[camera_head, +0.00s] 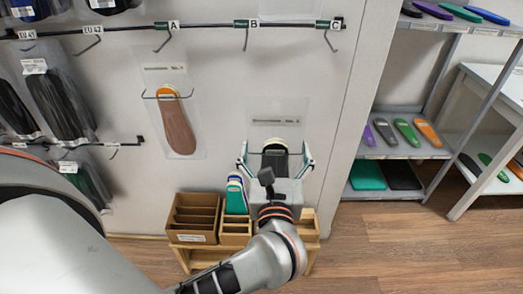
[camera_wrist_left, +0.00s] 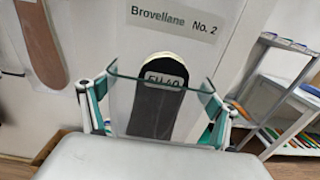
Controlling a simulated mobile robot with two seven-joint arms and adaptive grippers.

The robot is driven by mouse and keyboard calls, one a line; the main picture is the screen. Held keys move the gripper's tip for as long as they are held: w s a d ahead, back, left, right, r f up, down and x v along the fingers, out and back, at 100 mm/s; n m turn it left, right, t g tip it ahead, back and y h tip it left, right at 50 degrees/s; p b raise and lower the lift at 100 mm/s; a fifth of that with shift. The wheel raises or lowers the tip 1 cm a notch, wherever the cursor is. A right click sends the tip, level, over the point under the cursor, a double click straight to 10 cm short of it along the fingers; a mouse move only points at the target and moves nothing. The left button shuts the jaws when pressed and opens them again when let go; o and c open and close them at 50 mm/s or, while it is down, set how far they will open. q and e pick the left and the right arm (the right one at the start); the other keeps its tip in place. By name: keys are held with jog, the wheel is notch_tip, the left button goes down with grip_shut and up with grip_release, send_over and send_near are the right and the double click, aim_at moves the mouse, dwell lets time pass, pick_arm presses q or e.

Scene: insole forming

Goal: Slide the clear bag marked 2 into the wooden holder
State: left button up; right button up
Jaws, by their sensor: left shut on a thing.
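The clear bag marked No. 2 (camera_head: 279,118) is upright in front of the wall, with a dark insole with a pale top inside. Its printed label shows in the left wrist view (camera_wrist_left: 185,22), and the insole is marked EU 40. My left gripper (camera_head: 275,160) is shut on the bag, its teal fingers at either side of the insole. The wooden holder (camera_head: 309,226) stands below on a low wooden stand, partly hidden by my gripper and wrist. The bag's lower end is hidden, so I cannot tell whether it is touching the holder. My right gripper is not in view.
Green, white and blue items (camera_head: 236,193) stand in a compartment left of my gripper, beside a brown divided box (camera_head: 193,217). Another bagged insole (camera_head: 177,122) hangs from hook A. Hooks B and C are above. Shelves (camera_head: 402,149) with insoles stand right; the floor before them is clear.

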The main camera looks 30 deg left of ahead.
pick_arm(q)
jog(key=w+d+f+g+b, duration=0.15)
jog(key=w+f+b, duration=0.25)
jog(key=w+f, duration=0.7)
jog(key=w+d+f+t+b, duration=0.15)
jog(key=w+f+b, duration=0.4)
jog(key=f, duration=0.85)
notch_tip(320, 180, down, 10)
jog(key=w+g+b, duration=0.1)
jog(key=b, duration=0.3)
jog(key=shift+w+f, duration=0.15)
jog(key=shift+f, duration=0.05)
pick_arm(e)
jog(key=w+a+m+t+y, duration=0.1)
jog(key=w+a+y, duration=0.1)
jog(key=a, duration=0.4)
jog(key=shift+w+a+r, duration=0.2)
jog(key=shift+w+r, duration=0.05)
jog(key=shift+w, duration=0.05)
